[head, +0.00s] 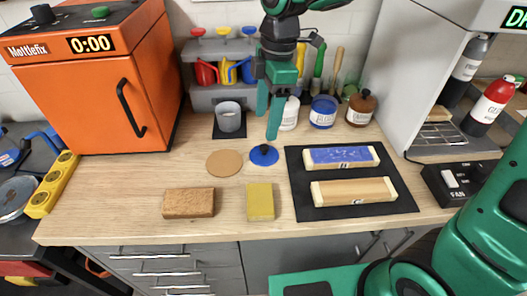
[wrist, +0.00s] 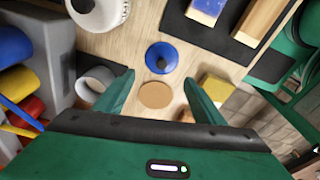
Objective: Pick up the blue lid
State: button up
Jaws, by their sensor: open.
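The blue lid (head: 263,156) lies flat on the wooden worktop, with a dark knob on top. In the wrist view the blue lid (wrist: 161,58) shows beyond my fingertips, roughly midway between them. My gripper (head: 269,128) is open and empty, above the worktop behind the lid and apart from it. In the wrist view my gripper (wrist: 160,84) has its two green fingers spread wide. A blue jar (head: 322,112) with a label stands at the back.
A tan disc (head: 224,163) lies just left of the lid. A yellow block (head: 260,202) and a brown block (head: 189,203) lie in front. A black mat (head: 400,203) with two long blocks is to the right. A grey cup (head: 229,117) stands behind left; an orange oven (head: 97,90) is far left.

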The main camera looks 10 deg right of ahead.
aim_at(265, 146)
notch_tip(265, 146, down, 9)
jog(key=shift+s+a+f, duration=0.15)
dwell(0.4)
jog(key=c, duration=1.2)
